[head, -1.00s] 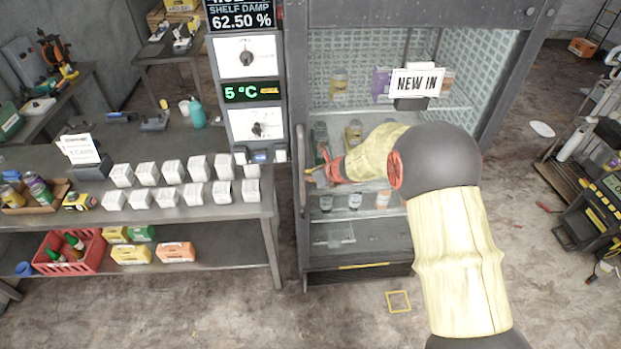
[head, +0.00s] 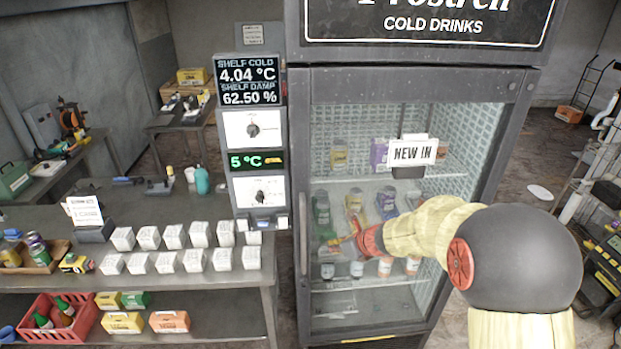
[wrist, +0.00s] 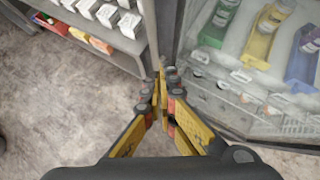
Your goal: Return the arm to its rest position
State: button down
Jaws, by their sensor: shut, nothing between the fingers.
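My gripper (wrist: 163,85) is shut and empty in the wrist view, its yellow and black fingers together, with bare floor beneath and the fridge front just to the right. In the head view my arm reaches in from the right, and the gripper (head: 338,244) is small in front of the fridge's lower shelves. My wrist partly covers the fridge's right side. The fridge (head: 296,150) is a tall dark cabinet with a glass front. Whether the gripper touches the glass cannot be told.
A metal table (head: 205,283) with several white boxes stands left of the fridge. A red crate (head: 60,318) is on its lower shelf. A control panel (head: 254,130) stands beside the fridge. A cluttered rack (head: 598,225) is at the right. Bare floor (wrist: 70,115) lies before the fridge.

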jog(key=s+a+f+n+g+b, duration=0.2)
jog(key=s+n+g+b, duration=0.25)
jog(key=s+n, duration=1.5)
jog(key=s+d+f+n+t+h+b, duration=0.1)
jog(key=s+d+n+b, duration=0.3)
jog(key=s+b, duration=0.5)
jog(key=s+d+f+n+t+h+b, duration=0.1)
jog(key=s+d+n+h+b, duration=0.2)
jog(key=s+n+b, duration=0.3)
jog(key=s+b, duration=0.3)
jog(key=s, duration=0.1)
jog(key=shift+d+f+h, duration=0.25)
jog(key=shift+d+h, duration=0.15)
